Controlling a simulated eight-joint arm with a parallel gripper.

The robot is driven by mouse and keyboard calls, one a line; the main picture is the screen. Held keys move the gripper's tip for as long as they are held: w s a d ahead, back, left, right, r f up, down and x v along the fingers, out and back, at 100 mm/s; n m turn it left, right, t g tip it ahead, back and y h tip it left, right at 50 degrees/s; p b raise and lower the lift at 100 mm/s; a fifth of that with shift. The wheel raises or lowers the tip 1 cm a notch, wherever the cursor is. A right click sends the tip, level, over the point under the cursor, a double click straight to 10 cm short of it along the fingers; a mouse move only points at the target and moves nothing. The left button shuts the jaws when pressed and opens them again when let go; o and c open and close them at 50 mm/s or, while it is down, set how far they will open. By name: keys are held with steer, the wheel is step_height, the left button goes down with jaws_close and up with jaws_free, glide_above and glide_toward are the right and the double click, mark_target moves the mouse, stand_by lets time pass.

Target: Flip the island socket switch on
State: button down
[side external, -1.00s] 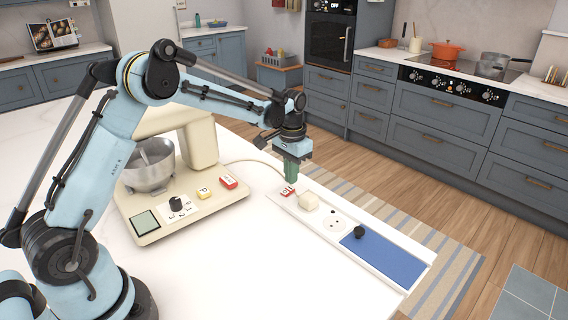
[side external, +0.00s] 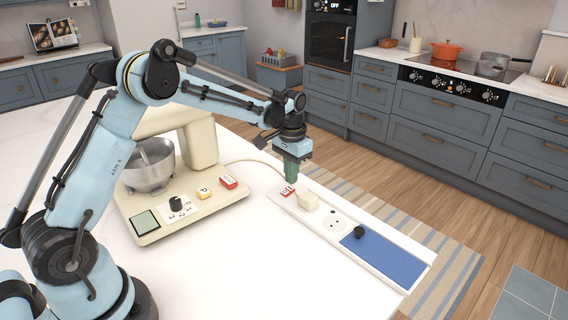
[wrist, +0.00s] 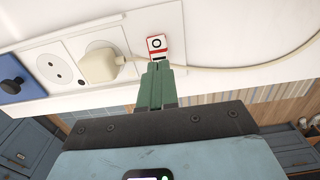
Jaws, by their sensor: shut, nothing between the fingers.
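The island socket strip (side external: 398,268) lies on the white worktop, with a small red and white switch (side external: 288,191) at its far left end. The switch also shows in the wrist view (wrist: 157,44), with a ring mark on its white face. My gripper (side external: 291,182) points down right at the switch, its green fingers together and empty. In the wrist view the fingertips (wrist: 159,66) are at the switch's lower edge and hide part of it. I cannot tell whether they touch it. A cream plug (side external: 308,201) sits in the socket beside the switch.
An empty round socket (side external: 334,224) and a blue panel with a black knob (side external: 359,232) lie further along the strip. A cream mixer base (side external: 148,228) with a steel bowl (side external: 150,166) stands to the left. The plug's cable (wrist: 225,70) runs close by my fingers.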

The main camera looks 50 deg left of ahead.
mark_target(291, 187)
steer(key=shift+f, duration=1)
stand_by(0.5)
steer(key=shift+r, duration=3.55)
steer(key=shift+r, duration=0.1)
steer(key=s+d+r+t, duration=0.2)
steer(key=s+d+r, duration=0.15)
steer(key=s, duration=0.35)
steer(key=s+d+r+t, duration=0.2)
steer(key=s+r+t, duration=0.1)
steer(key=s+r, duration=0.3)
steer(key=s+d+f+t, duration=0.2)
steer(key=s+f, duration=0.2)
steer(key=s, duration=0.3)
